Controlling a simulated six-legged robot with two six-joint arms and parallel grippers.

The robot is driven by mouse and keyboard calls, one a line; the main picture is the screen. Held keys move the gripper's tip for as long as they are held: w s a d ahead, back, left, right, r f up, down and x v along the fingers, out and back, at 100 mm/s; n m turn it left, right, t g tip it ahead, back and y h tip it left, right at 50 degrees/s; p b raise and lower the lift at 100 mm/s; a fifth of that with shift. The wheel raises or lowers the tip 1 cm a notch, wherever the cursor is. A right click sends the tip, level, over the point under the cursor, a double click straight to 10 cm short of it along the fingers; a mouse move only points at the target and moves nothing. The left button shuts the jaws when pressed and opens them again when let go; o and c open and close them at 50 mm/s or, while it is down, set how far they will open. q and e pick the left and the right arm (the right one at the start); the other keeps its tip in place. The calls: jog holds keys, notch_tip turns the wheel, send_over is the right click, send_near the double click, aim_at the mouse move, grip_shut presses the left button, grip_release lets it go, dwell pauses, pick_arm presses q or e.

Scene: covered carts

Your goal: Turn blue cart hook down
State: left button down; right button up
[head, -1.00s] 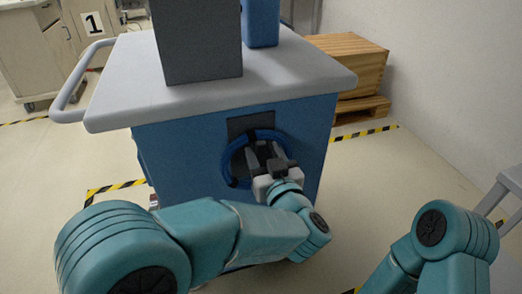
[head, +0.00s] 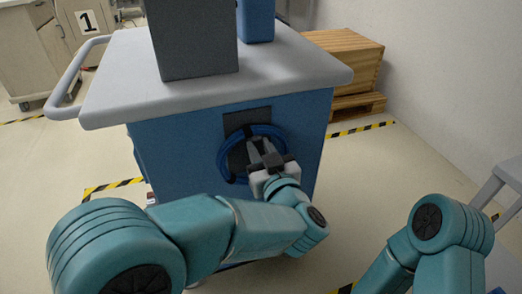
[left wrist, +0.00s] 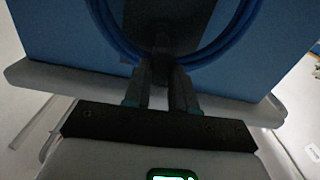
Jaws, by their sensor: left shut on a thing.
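The blue cart (head: 165,155) has a dark plate (head: 238,122) on its front side. A blue coil (head: 222,160) of cable or hose hangs in front of the plate. My left gripper (head: 262,150) reaches into the middle of the coil. In the left wrist view the fingertips (left wrist: 163,72) are close together around a dark hook (left wrist: 162,45) in front of the dark plate, with the blue coil (left wrist: 112,38) curving around it. The hook's exact turn is hard to make out. My right arm shows at the lower right in the head view, but its gripper is out of view.
The cart's grey top (head: 290,68) carries a tall dark grey box (head: 195,40) and a blue object (head: 257,20). A wooden crate (head: 345,60) stands behind right. A grey stool-like frame (head: 505,180) is at the right edge.

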pick_arm(q)
jog(key=shift+s+a+f+n+b, duration=0.1)
jog(key=shift+a+n+b, duration=0.1)
jog(key=shift+n+b, duration=1.15)
jog(key=shift+a+f+n+b, duration=0.15)
jog(key=shift+n+b, duration=0.6)
jog(key=shift+n, duration=1.1)
jog(key=shift+a+r, duration=0.1)
jog(key=shift+r, duration=0.05)
jog(key=c, duration=1)
grip_release()
jog(key=shift+o, duration=0.4)
jog(key=shift+w, duration=0.2)
jog(key=shift+s, duration=0.15)
